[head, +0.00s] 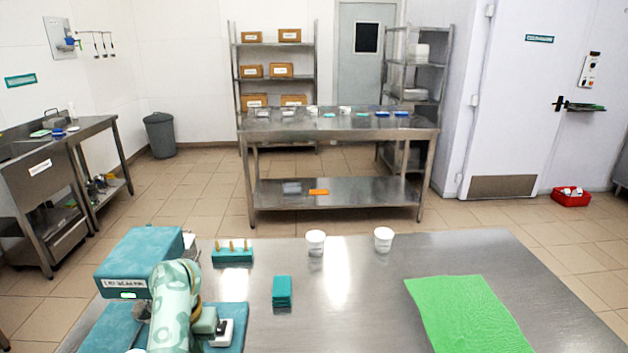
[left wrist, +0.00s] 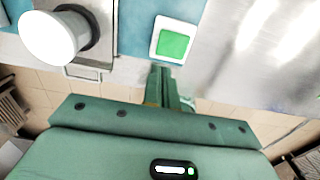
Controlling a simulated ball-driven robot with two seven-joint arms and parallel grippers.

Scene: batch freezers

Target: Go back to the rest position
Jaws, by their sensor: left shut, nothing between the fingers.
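My left arm (head: 172,305) comes in at the lower left of the head view, over the near left of the steel table. In the left wrist view my left gripper (left wrist: 161,72) is shut and empty. Its fingertips are near a white block with a green top (left wrist: 174,42); I cannot tell the gap between them. That block lies on a teal mat (left wrist: 135,25). A white round cup (left wrist: 50,38) sits at the upper left of the wrist view. My right gripper is in neither view.
A teal box-shaped machine (head: 135,262) stands beside my left arm. The table (head: 370,300) also holds a teal rack with cones (head: 232,256), a teal stack (head: 282,291), two white cups (head: 316,242) (head: 383,239) and a green cloth (head: 468,315).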

